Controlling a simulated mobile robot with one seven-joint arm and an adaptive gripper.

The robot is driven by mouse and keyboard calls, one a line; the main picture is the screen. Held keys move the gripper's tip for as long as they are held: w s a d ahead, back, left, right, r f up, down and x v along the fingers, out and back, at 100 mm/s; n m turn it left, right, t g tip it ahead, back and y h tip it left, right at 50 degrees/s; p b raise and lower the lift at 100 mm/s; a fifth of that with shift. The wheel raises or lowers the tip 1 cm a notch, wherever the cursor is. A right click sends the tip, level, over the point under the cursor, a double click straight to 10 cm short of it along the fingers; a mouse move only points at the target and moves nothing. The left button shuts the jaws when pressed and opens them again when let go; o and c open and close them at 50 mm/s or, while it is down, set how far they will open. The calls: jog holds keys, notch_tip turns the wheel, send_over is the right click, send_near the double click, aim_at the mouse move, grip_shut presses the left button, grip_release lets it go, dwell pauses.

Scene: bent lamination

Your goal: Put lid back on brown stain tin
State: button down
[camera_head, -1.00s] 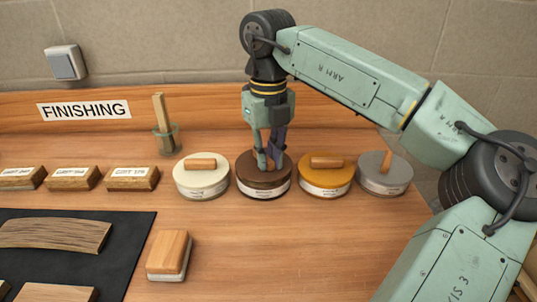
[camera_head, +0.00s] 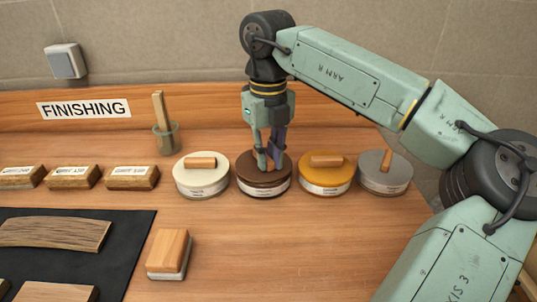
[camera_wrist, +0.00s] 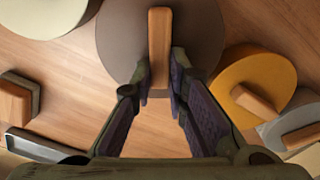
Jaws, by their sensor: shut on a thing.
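The brown stain tin (camera_head: 264,187) stands in the row of tins in the head view. Its dark brown lid (camera_head: 247,168) sits on top of it, level as far as I can see. My gripper (camera_head: 269,165) points straight down over the lid. It is shut on the lid's wooden handle, which shows between the fingers (camera_wrist: 159,88) in the wrist view as an upright wooden bar (camera_wrist: 159,45). The fingers hide part of the lid in the head view. The lid also fills the top middle of the wrist view (camera_wrist: 120,45). The seam between lid and tin is too small to judge.
A cream-lidded tin (camera_head: 201,180) stands close on the left. An amber-lidded tin (camera_head: 326,180) and a grey-lidded tin (camera_head: 385,178) stand on the right. A glass jar with a stick (camera_head: 166,138) is behind. A sanding block (camera_head: 169,254) lies in front, beside a black mat (camera_head: 125,258).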

jog(key=c, duration=1.5)
grip_release()
jog(key=shift+o, duration=0.4)
jog(key=o, duration=0.4)
jog(key=shift+r+p, duration=2.75)
jog(key=shift+r, duration=0.8)
jog(key=shift+c, duration=0.2)
grip_shut()
